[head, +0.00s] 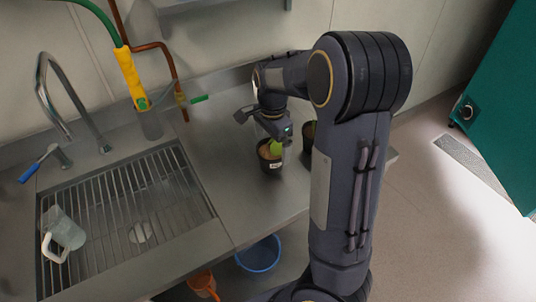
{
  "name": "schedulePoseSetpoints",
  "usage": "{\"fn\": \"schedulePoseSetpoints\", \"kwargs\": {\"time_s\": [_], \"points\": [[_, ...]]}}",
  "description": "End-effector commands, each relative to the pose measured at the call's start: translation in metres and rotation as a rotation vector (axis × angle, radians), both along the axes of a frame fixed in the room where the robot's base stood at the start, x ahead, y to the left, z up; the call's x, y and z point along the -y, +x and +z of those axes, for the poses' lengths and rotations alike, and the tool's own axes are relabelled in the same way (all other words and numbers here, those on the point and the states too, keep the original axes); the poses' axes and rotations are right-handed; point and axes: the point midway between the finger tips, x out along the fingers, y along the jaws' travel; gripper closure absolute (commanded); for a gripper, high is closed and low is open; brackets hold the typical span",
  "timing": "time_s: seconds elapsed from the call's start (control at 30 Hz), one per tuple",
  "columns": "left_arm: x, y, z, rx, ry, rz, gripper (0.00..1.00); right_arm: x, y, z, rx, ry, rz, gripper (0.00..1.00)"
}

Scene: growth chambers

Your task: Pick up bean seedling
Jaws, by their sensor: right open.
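A small dark pot (270,163) with brown soil stands on the steel counter, right of the sink. My right gripper (272,136) is directly above the pot and partly covers the seedling. Its jaws are open; I cannot tell whether they touch the plant. A second dark pot (309,131) stands to the right, largely hidden behind my right arm. My left gripper is not in view.
A sink with a wire rack (125,205) lies at left, with a clear jug (65,232) on it. A faucet (58,95) and a yellow-handled hose (130,75) stand behind. A blue bucket (259,254) and an orange bucket (202,284) sit below the counter edge.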

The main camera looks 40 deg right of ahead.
Motion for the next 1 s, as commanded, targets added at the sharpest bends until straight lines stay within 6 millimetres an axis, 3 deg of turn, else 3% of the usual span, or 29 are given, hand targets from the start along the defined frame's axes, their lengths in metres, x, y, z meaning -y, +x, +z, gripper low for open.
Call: {"fn": "schedulePoseSetpoints", "kwargs": {"time_s": [0.5,0.77,1.0], "points": [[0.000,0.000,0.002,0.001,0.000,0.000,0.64,-0.001,-0.001,-0.066,-0.001,0.002,0.002,0.00],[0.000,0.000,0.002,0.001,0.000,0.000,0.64,-0.002,-0.001,-0.070,0.001,0.003,0.003,0.00],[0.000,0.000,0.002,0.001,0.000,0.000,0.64,-0.002,-0.001,-0.070,0.001,0.002,0.003,0.28]]}}
